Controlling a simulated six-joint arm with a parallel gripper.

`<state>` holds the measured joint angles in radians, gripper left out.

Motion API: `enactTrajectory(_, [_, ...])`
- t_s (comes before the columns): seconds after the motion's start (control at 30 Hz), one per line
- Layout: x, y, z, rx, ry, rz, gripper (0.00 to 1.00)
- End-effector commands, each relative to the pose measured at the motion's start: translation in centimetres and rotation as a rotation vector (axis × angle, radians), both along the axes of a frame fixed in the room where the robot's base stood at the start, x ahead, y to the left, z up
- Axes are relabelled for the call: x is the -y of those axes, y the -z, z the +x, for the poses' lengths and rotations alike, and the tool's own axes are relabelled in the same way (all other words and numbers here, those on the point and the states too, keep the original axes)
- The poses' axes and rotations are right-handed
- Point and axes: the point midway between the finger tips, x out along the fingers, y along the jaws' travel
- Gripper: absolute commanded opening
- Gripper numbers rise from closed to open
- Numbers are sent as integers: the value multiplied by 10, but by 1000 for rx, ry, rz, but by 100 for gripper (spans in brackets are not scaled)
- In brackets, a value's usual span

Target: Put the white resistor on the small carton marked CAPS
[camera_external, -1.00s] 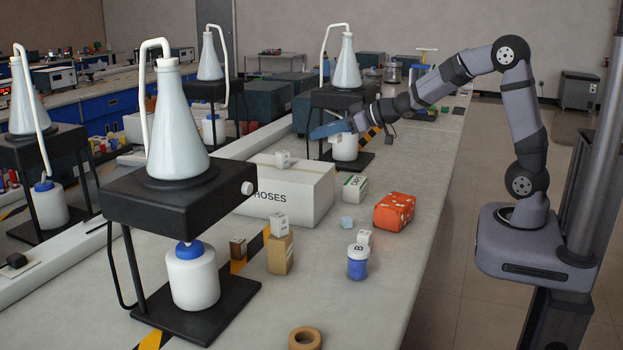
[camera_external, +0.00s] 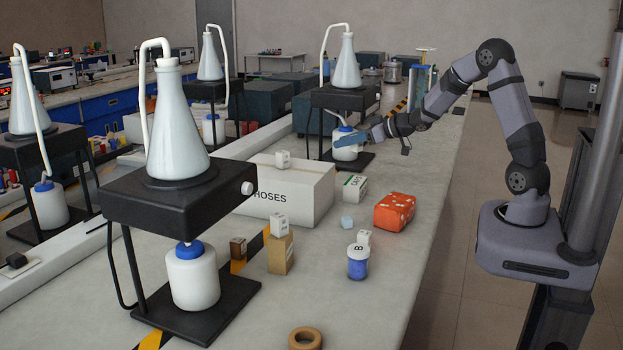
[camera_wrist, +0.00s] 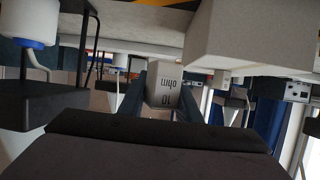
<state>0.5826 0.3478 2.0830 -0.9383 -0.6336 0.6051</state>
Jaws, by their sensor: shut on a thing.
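My gripper (camera_external: 342,141) is in the air at the back of the bench, above and behind the carton marked CAPS. In the wrist view my gripper (camera_wrist: 160,95) is shut on a pale block printed "10 ohm", the white resistor (camera_wrist: 165,82), between its dark blue fingers. I cannot make out the resistor in the external view. The small white carton (camera_external: 353,187) with green lettering, which looks like CAPS, stands right of the large HOSES box. Its top looks clear.
The large HOSES box (camera_external: 290,192) carries a white cube (camera_external: 283,159). A black flask stand (camera_external: 345,98) is close to my gripper.

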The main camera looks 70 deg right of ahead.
Motion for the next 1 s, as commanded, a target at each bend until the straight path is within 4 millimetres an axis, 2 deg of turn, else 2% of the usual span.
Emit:
enactTrajectory(0.13, [0,11,0,-2,0,2,5])
enactTrajectory(0.4, [0,52,0,-4,1,2,5])
enactTrajectory(0.5, [0,60,0,-1,0,1,5])
enactTrajectory(0.77, [0,66,0,-1,-1,1,5])
enactTrajectory(1.0, [0,93,0,-2,0,3,5])
